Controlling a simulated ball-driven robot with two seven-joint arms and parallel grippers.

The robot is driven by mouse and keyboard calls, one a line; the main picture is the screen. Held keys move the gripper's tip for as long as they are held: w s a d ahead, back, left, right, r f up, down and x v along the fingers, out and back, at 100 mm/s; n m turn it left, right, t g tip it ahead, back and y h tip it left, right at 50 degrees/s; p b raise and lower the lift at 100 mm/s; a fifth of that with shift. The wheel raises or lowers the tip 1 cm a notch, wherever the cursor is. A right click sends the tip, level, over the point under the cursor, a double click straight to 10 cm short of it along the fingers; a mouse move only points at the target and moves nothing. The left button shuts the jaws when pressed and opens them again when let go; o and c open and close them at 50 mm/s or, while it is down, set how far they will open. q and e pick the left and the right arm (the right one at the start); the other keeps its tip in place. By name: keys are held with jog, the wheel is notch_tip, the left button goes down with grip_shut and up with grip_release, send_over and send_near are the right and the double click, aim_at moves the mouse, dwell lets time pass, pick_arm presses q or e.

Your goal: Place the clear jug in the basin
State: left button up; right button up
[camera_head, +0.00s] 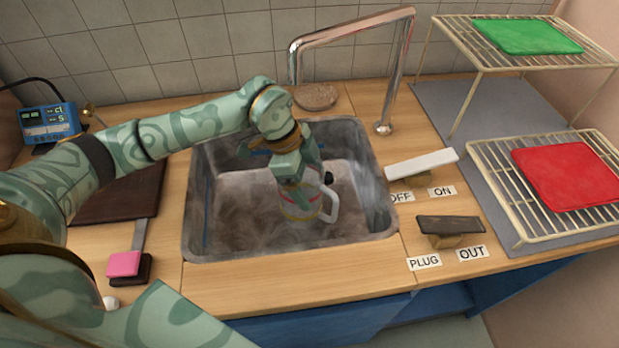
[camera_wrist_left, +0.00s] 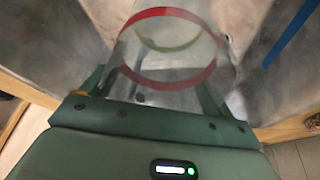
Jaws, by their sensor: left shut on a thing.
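The clear jug (camera_head: 300,204) is inside the sink basin (camera_head: 191,225), near its middle, with its white handle (camera_head: 330,203) to the right. A red band shows on the jug, and in the left wrist view the jug (camera_wrist_left: 170,62) fills the space between the fingers. My left gripper (camera_head: 297,176) reaches down from above and is shut on the jug. The gripper also shows in the left wrist view (camera_wrist_left: 155,90). The arm hides part of the jug's top. I cannot tell whether the jug's base touches the basin floor. My right gripper is not in view.
A metal faucet (camera_head: 383,80) stands behind the basin. A white lever (camera_head: 422,163) and a dark lever (camera_head: 450,224) are on the right counter. Wire racks hold a green board (camera_head: 526,36) and a red board (camera_head: 568,175). A pink sponge-like block (camera_head: 124,263) lies left.

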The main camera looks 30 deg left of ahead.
pick_arm(q)
jog(key=shift+a+r, duration=0.1)
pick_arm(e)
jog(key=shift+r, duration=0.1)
pick_arm(q)
jog(key=o, duration=1.3)
jog(key=p+v, duration=0.4)
jog(key=v, duration=0.8)
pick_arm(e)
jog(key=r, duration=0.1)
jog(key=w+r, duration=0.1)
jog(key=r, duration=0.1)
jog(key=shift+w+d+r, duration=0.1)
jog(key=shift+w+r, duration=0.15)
pick_arm(q)
jog(key=shift+s, duration=0.1)
